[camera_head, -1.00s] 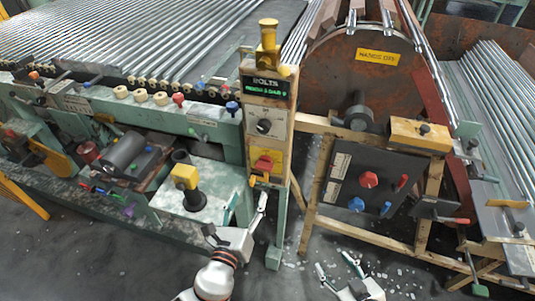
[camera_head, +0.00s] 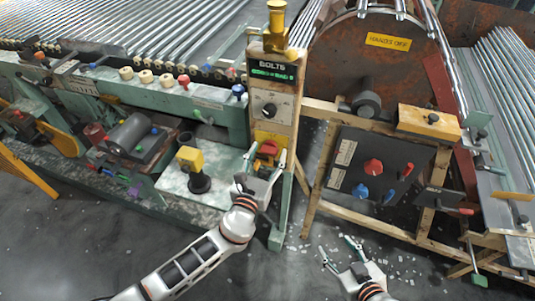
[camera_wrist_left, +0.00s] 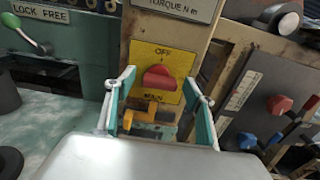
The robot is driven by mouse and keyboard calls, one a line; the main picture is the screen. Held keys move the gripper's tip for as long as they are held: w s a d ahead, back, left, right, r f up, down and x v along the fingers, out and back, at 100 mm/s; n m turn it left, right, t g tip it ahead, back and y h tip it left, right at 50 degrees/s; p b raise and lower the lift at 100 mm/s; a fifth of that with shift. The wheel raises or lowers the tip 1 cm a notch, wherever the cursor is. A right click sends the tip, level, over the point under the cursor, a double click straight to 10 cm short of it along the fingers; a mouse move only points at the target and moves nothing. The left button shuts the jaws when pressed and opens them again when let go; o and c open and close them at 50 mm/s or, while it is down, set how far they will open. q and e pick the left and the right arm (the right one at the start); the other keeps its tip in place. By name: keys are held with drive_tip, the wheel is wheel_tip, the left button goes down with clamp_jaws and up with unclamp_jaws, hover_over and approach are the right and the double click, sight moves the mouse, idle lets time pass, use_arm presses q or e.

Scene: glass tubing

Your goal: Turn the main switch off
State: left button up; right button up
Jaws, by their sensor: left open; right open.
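The main switch is a red knob (camera_wrist_left: 160,77) on a yellow plate (camera_wrist_left: 146,53) marked OFF above and MAIN below, low on the wooden control post. In the head view the red knob (camera_head: 268,147) is partly hidden by my gripper. An orange-yellow lever (camera_wrist_left: 147,114) sits just below the plate. My left gripper (camera_head: 263,163) is open, its two fingers on either side of the lever and below the red knob in the left wrist view (camera_wrist_left: 160,88). I cannot tell whether it touches anything. My right gripper (camera_head: 337,253) is open and empty over the floor at lower right.
A black panel (camera_head: 350,165) with red and blue knobs stands to the right. A yellow-topped post (camera_head: 190,160) stands to the left on the green bench.

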use_arm(q)
drive_tip(key=c, duration=1.1)
